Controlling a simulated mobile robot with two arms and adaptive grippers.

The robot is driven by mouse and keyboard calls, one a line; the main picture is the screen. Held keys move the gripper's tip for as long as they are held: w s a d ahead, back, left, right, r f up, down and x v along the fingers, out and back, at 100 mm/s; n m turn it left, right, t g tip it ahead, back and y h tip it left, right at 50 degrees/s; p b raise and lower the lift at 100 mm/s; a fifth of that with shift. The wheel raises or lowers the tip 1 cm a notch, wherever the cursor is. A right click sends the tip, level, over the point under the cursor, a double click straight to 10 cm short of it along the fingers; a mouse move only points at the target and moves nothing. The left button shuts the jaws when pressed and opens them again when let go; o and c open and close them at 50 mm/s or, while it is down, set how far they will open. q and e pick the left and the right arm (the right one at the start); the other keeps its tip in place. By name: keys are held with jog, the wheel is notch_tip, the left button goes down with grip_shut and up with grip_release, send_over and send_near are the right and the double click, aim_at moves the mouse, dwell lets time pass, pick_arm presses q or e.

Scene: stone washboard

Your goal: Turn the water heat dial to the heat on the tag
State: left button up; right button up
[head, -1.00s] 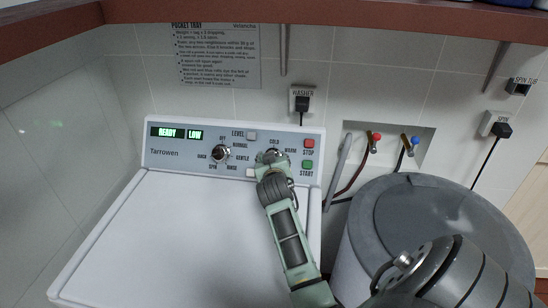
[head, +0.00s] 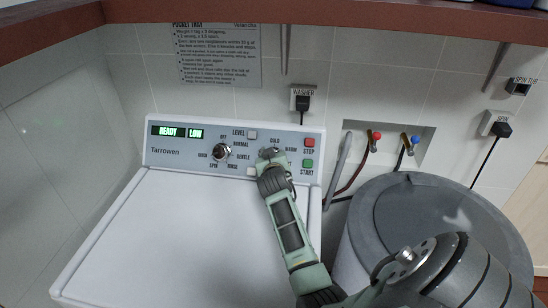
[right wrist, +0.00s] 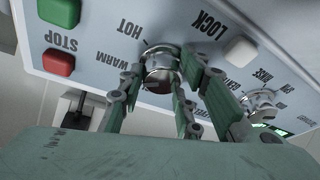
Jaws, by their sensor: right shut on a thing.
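The water heat dial (right wrist: 160,62) is a round chrome knob on the washer's panel (head: 180,149). In the right wrist view, the words HOT and WARM stand beside it. In the head view, COLD and WARM show around it, and my right gripper (head: 270,157) covers most of it. My right gripper's green fingers (right wrist: 160,84) are at the dial's sides, shut on it. I cannot tell which mark the dial points to. No heat tag can be made out. My left gripper is not in view.
Another dial (head: 221,152) is left of the gripper, under a READY and LOW display (head: 177,132). A red STOP button (head: 309,142) and green START button (head: 308,164) sit close on the right. A printed notice (head: 215,55) hangs above. A grey tub (head: 367,215) stands right.

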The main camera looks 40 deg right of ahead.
jog(key=shift+d, duration=0.1)
jog(key=c, duration=0.3)
jog(key=shift+f+m+b, duration=0.1)
jog(key=shift+m+b, duration=0.3)
jog(key=shift+s, duration=0.1)
jog(key=o, duration=1)
jog(key=shift+s+d, duration=0.1)
jog(key=shift+d, duration=0.05)
jog(key=shift+a, duration=0.2)
jog(key=v, duration=1.1)
jog(key=shift+s+a+r, duration=0.2)
jog(key=shift+s+r, duration=0.05)
jog(key=shift+r, duration=0.05)
